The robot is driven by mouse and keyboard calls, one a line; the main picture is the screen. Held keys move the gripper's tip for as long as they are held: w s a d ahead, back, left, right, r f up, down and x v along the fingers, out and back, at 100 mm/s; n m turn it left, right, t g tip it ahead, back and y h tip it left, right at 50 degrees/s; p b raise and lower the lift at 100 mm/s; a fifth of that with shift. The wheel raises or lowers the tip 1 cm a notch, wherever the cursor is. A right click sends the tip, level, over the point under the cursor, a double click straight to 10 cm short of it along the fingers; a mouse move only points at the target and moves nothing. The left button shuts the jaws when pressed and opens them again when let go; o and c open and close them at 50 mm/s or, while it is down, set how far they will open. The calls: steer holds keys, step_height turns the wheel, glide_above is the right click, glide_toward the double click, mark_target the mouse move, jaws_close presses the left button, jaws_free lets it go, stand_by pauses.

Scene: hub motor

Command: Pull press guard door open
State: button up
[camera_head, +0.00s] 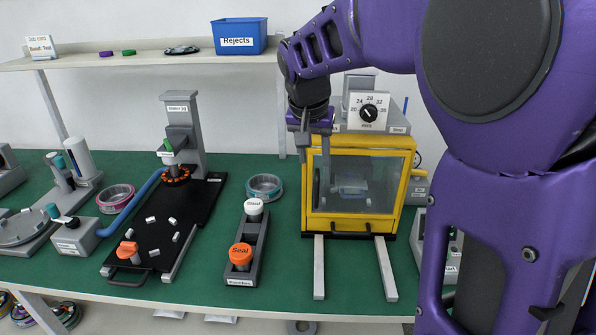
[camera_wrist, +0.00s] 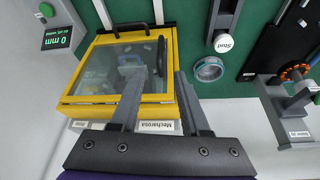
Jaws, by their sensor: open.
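The press guard is a yellow-framed box with a clear door (camera_head: 309,222), which looks shut. In the wrist view the door (camera_wrist: 106,38) carries a dark upright handle (camera_wrist: 162,56) near its right edge. My gripper (camera_head: 316,150) is open and points down at the upper left of the guard. In the wrist view my gripper's fingers (camera_wrist: 158,82) are spread, with the handle just beyond the gap between their tips. They look apart from it.
Two pale rails (camera_head: 319,268) run forward from the guard over the green table (camera_head: 285,285). A dial box (camera_head: 368,111) stands above the guard. A shelf (camera_head: 150,56) holds a blue bin (camera_head: 239,36).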

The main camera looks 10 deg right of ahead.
mark_target(316, 187)
steer(key=b+x, duration=0.1)
steer(key=x, duration=1.3)
steer(key=shift+w+r, duration=0.1)
jaws_close()
stand_by(0.8)
